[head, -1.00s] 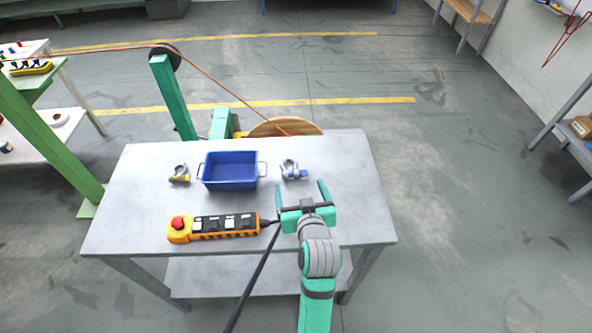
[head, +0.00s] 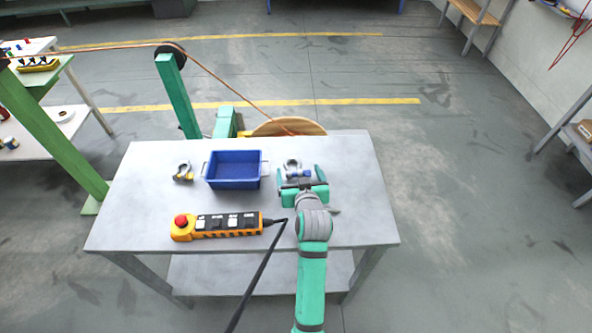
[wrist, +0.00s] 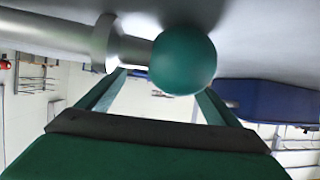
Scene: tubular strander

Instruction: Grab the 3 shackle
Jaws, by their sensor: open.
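A grey shackle with a blue pin (head: 293,166) lies on the table right of the blue bin. My gripper (head: 298,172) is open, with its fingers on either side of this shackle in the head view. Whether they are level with it is unclear. A second shackle with a yellow-orange part (head: 183,172) lies left of the bin. No third shackle is clearly visible. In the wrist view, a grey metal rod with a collar (wrist: 60,35) and a green ball end (wrist: 183,60) fills the space near my open fingers (wrist: 162,82); I cannot tell what it belongs to.
The blue bin (head: 233,184) with side handles stands between the shackles. An orange pendant control (head: 228,226) with a red button and dark cable lies at the front of the grey table (head: 140,222). A small grey thing (head: 334,210) shows beside my wrist. The table's right side is clear.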

